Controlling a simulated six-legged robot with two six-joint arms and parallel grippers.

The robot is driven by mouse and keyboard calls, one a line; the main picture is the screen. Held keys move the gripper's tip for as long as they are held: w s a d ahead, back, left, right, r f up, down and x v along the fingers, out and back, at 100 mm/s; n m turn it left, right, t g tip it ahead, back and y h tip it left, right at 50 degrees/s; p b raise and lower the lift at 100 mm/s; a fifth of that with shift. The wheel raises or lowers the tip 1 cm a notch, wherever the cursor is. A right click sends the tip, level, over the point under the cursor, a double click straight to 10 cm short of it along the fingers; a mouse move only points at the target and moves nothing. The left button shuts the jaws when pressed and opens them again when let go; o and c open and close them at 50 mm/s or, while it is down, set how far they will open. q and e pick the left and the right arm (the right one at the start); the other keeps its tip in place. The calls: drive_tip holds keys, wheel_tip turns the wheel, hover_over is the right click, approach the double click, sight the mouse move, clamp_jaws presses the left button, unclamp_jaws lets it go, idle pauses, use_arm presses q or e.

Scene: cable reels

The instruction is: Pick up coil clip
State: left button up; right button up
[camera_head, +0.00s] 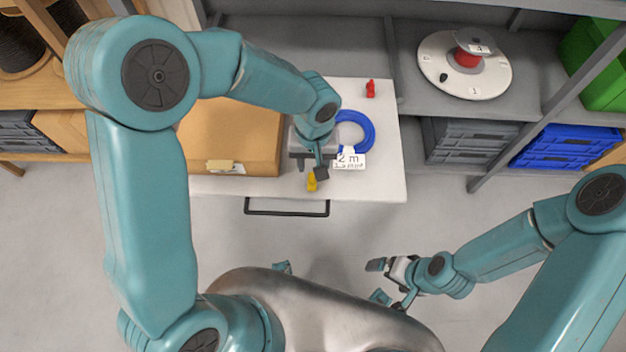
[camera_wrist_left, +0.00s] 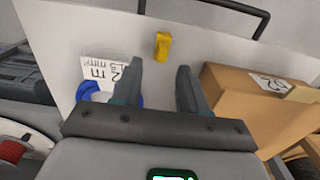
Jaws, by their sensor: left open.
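A small yellow clip (camera_head: 312,182) lies on the white work surface near its front edge. It also shows in the left wrist view (camera_wrist_left: 163,46), beyond the fingertips and roughly centred between them. My left gripper (camera_head: 311,170) is open and empty above the surface, close to the yellow clip and apart from it in the wrist view. A small red clip-like piece (camera_head: 370,89) stands farther back on the same surface. A blue cable coil (camera_head: 368,127) with a "2 m" label (camera_head: 349,160) lies to the right of my left gripper. My right gripper (camera_head: 385,284) appears open and empty over the floor.
A cardboard box (camera_head: 240,128) with a yellowish item (camera_head: 225,166) on its front edge stands left of my left gripper. A dark handle (camera_head: 287,212) sits below the surface's front edge. A reel (camera_head: 465,64) lies on the grey shelf to the right. Floor in front is clear.

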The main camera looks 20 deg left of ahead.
sight(312, 176)
use_arm(q)
drive_tip(key=f+b, duration=0.1)
drive_tip(key=f, duration=0.7)
drive_tip(key=shift+a, duration=0.2)
clamp_jaws()
